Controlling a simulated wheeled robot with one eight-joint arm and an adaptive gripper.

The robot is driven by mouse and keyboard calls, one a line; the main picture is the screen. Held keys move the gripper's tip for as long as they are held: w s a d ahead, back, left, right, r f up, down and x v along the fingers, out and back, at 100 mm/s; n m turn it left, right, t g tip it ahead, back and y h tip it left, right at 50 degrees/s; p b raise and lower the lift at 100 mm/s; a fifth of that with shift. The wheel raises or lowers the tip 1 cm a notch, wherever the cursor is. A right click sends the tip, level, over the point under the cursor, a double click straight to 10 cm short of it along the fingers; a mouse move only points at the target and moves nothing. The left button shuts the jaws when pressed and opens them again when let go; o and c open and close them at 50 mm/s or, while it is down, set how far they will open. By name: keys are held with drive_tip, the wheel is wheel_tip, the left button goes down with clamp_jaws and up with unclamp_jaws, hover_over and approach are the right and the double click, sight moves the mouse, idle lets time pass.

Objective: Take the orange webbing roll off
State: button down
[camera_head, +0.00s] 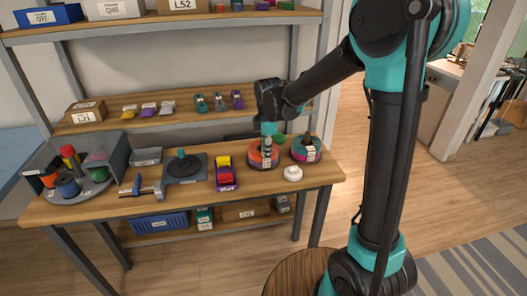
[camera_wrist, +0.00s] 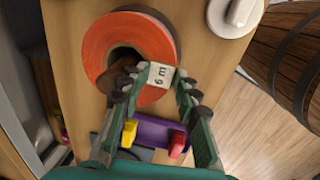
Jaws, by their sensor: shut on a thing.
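The orange webbing roll (camera_head: 257,158) sits at the right part of the wooden workbench in the head view. It fills the top of the wrist view (camera_wrist: 98,42), with a brown post or core in its hole and a white label (camera_wrist: 160,75) at its near side. My gripper (camera_head: 267,140) reaches down onto it from above. In the wrist view the gripper's green fingers (camera_wrist: 155,88) close on the roll's near side, by the label. The exact finger contact is partly hidden. I cannot tell whether the roll is lifted.
A second stack of rolls (camera_head: 306,151) on a post stands close to the right. A white round piece (camera_head: 293,173) lies in front, and a purple tray (camera_head: 226,184) with red and yellow pieces is at left. A shelf (camera_head: 185,122) runs behind the bench. A barrel (camera_wrist: 295,60) stands beyond the bench edge.

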drive_tip(key=shift+w+a, duration=0.1)
drive_tip(key=shift+a, duration=0.1)
drive_tip(key=shift+w+a+r, duration=0.1)
drive_tip(key=shift+r, duration=1.45)
wheel_tip(320, 180, up, 7)
drive_tip(key=shift+d+f, duration=0.15)
drive_tip(key=shift+d, duration=0.05)
idle(0.4)
